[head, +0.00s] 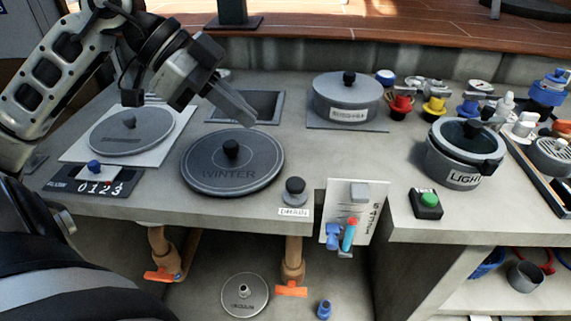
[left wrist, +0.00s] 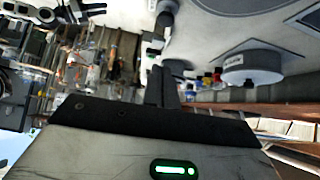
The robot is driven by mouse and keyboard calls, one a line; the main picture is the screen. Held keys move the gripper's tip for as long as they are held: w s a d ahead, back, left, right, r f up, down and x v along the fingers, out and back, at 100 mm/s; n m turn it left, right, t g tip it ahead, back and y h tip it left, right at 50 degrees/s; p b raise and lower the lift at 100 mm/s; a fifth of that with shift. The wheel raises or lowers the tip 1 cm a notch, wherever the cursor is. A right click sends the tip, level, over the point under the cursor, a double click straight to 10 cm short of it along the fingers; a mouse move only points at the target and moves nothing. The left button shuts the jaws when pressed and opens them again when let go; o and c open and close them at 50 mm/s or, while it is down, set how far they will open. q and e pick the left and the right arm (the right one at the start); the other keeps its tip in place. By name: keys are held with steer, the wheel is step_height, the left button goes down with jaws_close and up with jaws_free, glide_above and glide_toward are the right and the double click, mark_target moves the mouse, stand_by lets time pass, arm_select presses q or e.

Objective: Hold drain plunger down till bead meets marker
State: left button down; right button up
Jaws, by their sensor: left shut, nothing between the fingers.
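The drain plunger (head: 295,188) is a dark grey round knob near the counter's front edge, standing up behind a white DRAIN label (head: 294,212). My left gripper (head: 250,117) is shut and empty, above and left of the plunger, over the far edge of the WINTER lid; it is apart from the plunger. Its dark fingers also show in the left wrist view (left wrist: 161,86). A white gauge panel (head: 368,213) right of the plunger carries a tube (head: 349,234) with red and blue parts; bead and marker are too small to tell apart. My right gripper is not in view.
The WINTER lid (head: 232,177) lies left of the plunger. A FLOW counter (head: 94,187) with a blue knob is at left. A lidded grey pot (head: 346,98) stands behind. A green button box (head: 427,203) and LIGHT pot (head: 461,160) are at right. Counter around the plunger is clear.

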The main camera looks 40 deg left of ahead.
arm_select(q)
glide_above(303, 183)
steer(key=s+a, duration=0.2)
steer(key=a, duration=0.1)
step_height(303, 183, down, 6)
steer(key=f, duration=0.3)
steer(key=shift+w+d+f, duration=0.2)
steer(key=shift+w, duration=0.05)
steer(key=shift+f, duration=0.45)
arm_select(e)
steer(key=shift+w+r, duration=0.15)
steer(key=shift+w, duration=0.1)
